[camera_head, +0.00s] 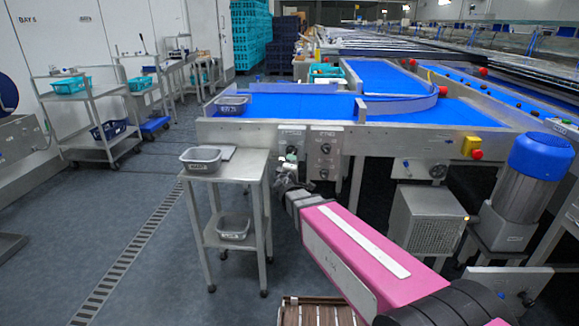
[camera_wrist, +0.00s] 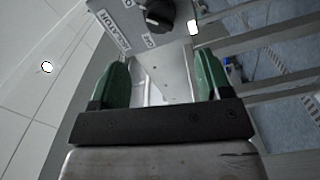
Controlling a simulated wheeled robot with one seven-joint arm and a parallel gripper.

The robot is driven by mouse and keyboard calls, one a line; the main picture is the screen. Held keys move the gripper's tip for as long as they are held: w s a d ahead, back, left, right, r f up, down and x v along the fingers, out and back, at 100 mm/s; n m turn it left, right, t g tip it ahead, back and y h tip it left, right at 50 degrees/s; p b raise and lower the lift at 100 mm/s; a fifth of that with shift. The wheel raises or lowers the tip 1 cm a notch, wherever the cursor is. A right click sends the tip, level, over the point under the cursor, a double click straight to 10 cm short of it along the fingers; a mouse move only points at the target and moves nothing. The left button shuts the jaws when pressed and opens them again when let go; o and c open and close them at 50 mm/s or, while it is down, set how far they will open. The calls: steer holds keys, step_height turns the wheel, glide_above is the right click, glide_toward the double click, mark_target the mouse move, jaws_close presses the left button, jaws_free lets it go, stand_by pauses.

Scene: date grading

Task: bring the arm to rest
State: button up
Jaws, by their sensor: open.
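My pink arm (camera_head: 350,255) reaches from the lower right towards the front of the blue conveyor. My gripper (camera_head: 288,170) is at its far end, small in the head view, beside the right edge of a steel stand and below the conveyor's control boxes. In the wrist view my gripper (camera_wrist: 161,80) shows two green fingers spread apart, with nothing between them. A grey panel with a black rotary knob (camera_wrist: 160,15) and an ISOLATOR label lies beyond the fingertips. I cannot tell the exact gap to it.
The steel stand (camera_head: 230,181) holds a grey tub (camera_head: 201,159) on top and another tub (camera_head: 234,227) on its lower shelf. Control boxes (camera_head: 322,155) sit on the conveyor front. A blue-topped motor (camera_head: 540,157) stands at right. Open floor (camera_head: 150,215) lies left of the stand.

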steer(key=s+d+f+m+g+h, duration=0.2)
steer(key=s+d+f+m+g, duration=0.15)
steer(key=d, duration=0.35)
steer(key=s+d+f+m+g+h, duration=0.2)
steer(key=d+f+m+g+h, duration=0.15)
steer(key=d, duration=0.45)
steer(key=s+d+f+m+g+h, duration=0.1)
steer(key=s+d+f+m+g, duration=0.2)
steer(key=d, duration=0.4)
steer(key=s+d+f+m+g+y, duration=0.2)
steer(key=s+f+m+g+y, duration=0.3)
steer(key=s, duration=0.9)
steer(key=shift+f+g+y, duration=1.05)
steer(key=shift+f+g, duration=0.45)
steer(key=shift+f, duration=0.05)
